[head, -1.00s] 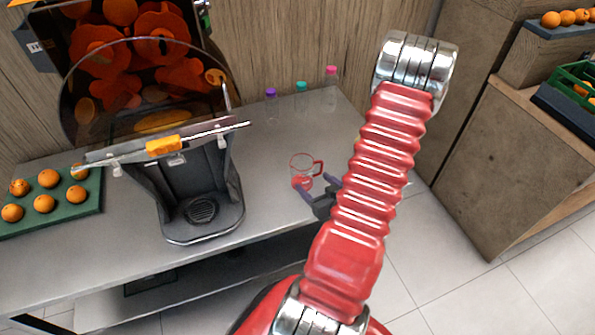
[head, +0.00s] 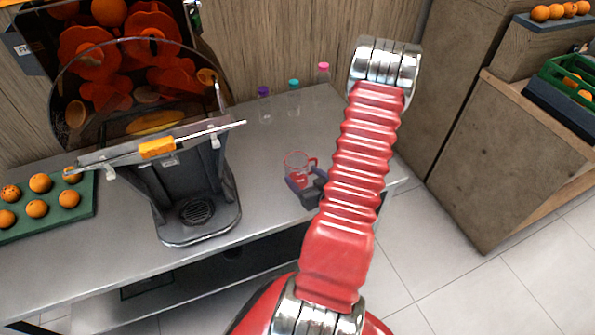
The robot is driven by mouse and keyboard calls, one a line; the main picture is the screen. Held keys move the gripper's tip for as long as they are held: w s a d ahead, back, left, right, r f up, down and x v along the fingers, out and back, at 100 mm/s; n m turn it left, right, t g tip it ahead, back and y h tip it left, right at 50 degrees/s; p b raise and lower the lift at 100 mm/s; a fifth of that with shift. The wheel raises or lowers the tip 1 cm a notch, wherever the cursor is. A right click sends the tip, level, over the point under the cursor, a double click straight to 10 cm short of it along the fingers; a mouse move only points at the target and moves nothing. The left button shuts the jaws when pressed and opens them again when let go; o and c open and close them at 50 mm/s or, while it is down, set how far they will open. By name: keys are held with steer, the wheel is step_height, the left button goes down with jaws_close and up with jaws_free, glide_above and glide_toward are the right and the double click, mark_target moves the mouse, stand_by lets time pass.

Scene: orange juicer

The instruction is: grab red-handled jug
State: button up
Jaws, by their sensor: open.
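The red-handled jug (head: 297,161) is clear with a red rim and stands upright on the grey counter (head: 262,150), right of the juicer. Its red handle is on its right side. My gripper (head: 299,184) is open at the jug's near side, its dark fingers overlapping the lower part of the jug in the head view. I cannot tell whether the fingers touch the jug or sit on both sides of it. My red arm hides part of the gripper and the counter to the right.
The orange juicer (head: 197,190) stands left of the jug. A green tray (head: 84,208) of oranges lies at the far left. Bottles with purple (head: 263,90), teal (head: 294,83) and pink (head: 323,66) caps stand at the back. The counter between them and the jug is clear.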

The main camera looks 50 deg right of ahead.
steer(key=shift+x, duration=1.8)
steer(key=shift+x, duration=2.6)
steer(key=shift+d+r, duration=0.1)
steer(key=shift+r, duration=0.15)
steer(key=shift+c, duration=0.4)
steer(key=c, duration=0.8)
steer(key=shift+r, duration=5)
